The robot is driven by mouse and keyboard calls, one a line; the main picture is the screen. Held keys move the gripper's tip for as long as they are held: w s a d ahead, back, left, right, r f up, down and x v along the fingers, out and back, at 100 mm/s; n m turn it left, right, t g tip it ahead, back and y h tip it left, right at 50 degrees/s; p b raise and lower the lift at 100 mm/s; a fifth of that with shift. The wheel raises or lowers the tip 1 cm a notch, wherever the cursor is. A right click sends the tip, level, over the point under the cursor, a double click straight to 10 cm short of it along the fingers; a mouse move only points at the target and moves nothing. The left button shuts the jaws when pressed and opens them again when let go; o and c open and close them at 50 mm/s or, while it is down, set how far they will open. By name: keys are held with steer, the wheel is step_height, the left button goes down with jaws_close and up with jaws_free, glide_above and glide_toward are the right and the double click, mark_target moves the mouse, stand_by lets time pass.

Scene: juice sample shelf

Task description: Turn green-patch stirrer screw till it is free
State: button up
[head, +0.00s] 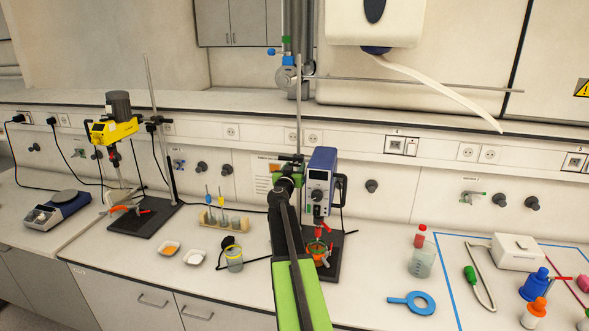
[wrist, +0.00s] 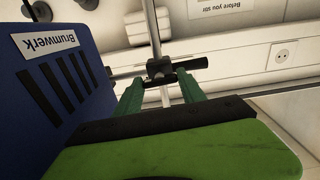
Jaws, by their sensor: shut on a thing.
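The blue stirrer (head: 322,178) with a grey front panel hangs on an upright rod (head: 298,110) above a dark base. In the wrist view its blue housing (wrist: 50,95), labelled Brumwerk, fills the left side. A black clamp (wrist: 160,68) grips the rod behind it. My gripper (head: 289,168) is at this clamp, left of the stirrer. In the wrist view its green fingers (wrist: 161,84) are shut on the dark stirrer screw at the clamp. The screw is mostly hidden between the fingers, and I cannot make out its green patch.
A cup (head: 318,252) stands under the stirrer. A yellow stirrer (head: 112,129) on its own stand is at left. A paper dispenser (head: 374,22) hangs above.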

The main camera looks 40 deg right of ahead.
steer(key=n, duration=0.4)
steer(key=shift+d+n, duration=0.1)
steer(key=shift+n, duration=0.3)
steer(key=n, duration=0.4)
steer(key=shift+n, duration=0.4)
steer(key=o, duration=1.4)
steer(key=shift+c, duration=0.2)
steer(key=v, duration=1.7)
steer(key=shift+a, duration=0.3)
steer(key=shift+c, duration=0.3)
